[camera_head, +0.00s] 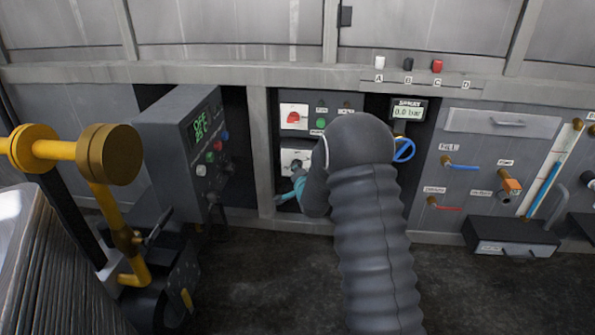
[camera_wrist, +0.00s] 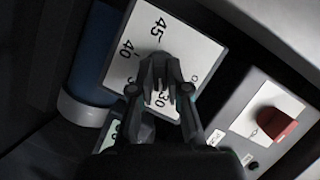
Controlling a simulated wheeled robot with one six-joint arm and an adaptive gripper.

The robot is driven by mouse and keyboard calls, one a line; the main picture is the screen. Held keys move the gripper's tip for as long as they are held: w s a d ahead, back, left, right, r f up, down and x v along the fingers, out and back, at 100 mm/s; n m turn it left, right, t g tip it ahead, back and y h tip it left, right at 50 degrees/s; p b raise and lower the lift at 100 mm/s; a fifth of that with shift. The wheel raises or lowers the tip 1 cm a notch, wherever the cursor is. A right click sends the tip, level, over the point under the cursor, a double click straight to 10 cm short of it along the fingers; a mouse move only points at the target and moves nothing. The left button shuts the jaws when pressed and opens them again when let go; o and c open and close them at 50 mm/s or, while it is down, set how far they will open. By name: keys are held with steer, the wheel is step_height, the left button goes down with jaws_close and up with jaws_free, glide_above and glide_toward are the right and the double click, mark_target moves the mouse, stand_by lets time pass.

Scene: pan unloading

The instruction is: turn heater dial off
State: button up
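The heater dial (camera_wrist: 159,57) is a dark knob on a white plate marked 45, 40 and 30, with more marks partly covered. In the wrist view my gripper (camera_wrist: 160,74) has its two fingertips close together at the knob, one on each side, and appears shut on it. The knob's pointing direction is hidden by the fingers. In the head view the dial's white plate (camera_head: 291,156) sits in the lower part of the middle panel. My gripper (camera_head: 298,180) is in front of it, and my wrist covers the panel's right side.
A red switch (camera_head: 293,117) on a white plate is above the dial; it also shows in the wrist view (camera_wrist: 275,122). A grey box (camera_head: 180,145) with a green display juts out to the left. A blue valve wheel (camera_head: 404,149) is just right of my wrist.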

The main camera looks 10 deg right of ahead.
steer(key=shift+n, duration=0.3)
jaws_close()
steer(key=shift+w+a+r+n+g+h+p, duration=0.1)
steer(key=shift+n+g+h+p, duration=0.4)
steer(key=shift+n+h+p, duration=0.55)
steer(key=shift+s+a+r+n+g+h+p, duration=0.1)
steer(key=shift+n+g+h+p, duration=0.45)
steer(key=shift+n+p, duration=0.85)
steer(key=shift+w+a+r+n+g+h+p, duration=0.1)
steer(key=shift+n+g+h+p, duration=0.35)
steer(key=shift+n+h+p, duration=0.75)
steer(key=shift+n+y, duration=0.35)
steer(key=shift+y, duration=0.05)
steer(key=o, duration=0.7)
jaws_free()
steer(key=shift+f, duration=0.1)
